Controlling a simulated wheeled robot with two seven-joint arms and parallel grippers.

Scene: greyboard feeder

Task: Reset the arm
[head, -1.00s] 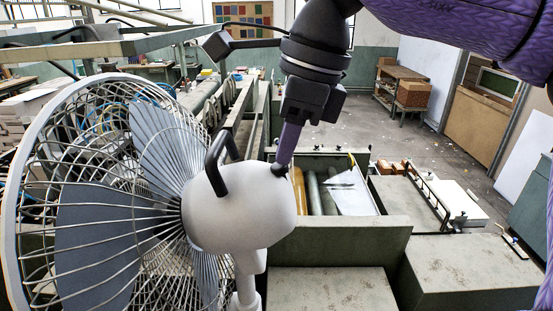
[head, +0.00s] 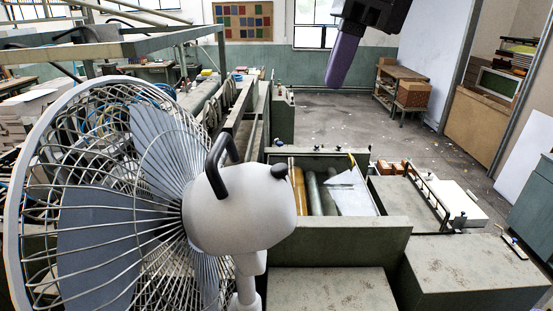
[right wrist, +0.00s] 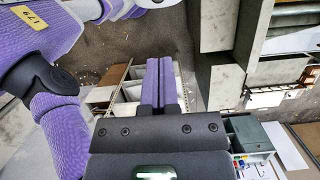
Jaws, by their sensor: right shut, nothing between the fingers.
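My right gripper (head: 338,75) shows at the top of the head view, right of centre, with its purple fingers pointing down. It is up in the air, clear of the green machine and the fan. In the right wrist view its two purple fingers (right wrist: 159,80) lie side by side, shut with nothing between them. My left gripper is in neither view.
A large fan (head: 240,208) with a wire cage fills the left of the head view. The green feeder machine (head: 340,240) stands at the centre, with rollers and a white sheet (head: 350,192). Open floor (head: 330,115) lies behind it.

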